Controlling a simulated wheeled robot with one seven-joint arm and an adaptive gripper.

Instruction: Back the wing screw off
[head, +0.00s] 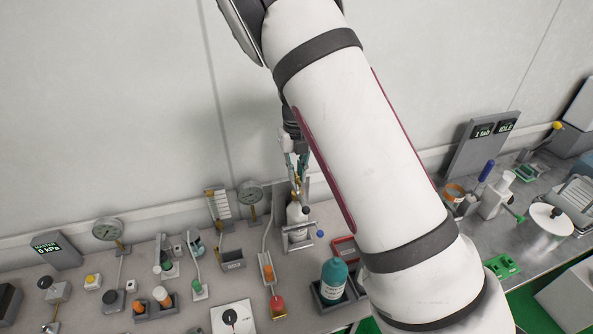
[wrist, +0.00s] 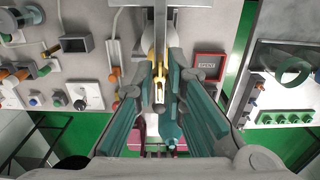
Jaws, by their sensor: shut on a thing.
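The wing screw (wrist: 159,90) is a small brass-yellow piece between my fingertips in the wrist view. My gripper (wrist: 160,84) has teal fingers and is shut on it. In the head view my gripper (head: 297,178) points down over a pale bottle-like tester (head: 297,215) in a grey stand. A brass spot shows at the fingertips there, but it is too small to make out. The screw's thread is hidden, so I cannot tell how far it sits in the tester.
A teal bottle (head: 333,278) stands in a holder at the front right of the tester. A red-framed tray marked SPENT (wrist: 209,67) lies beside it. Gauges (head: 250,192) stand behind to the left, with several small fittings on the bench. My arm covers the bench right of centre.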

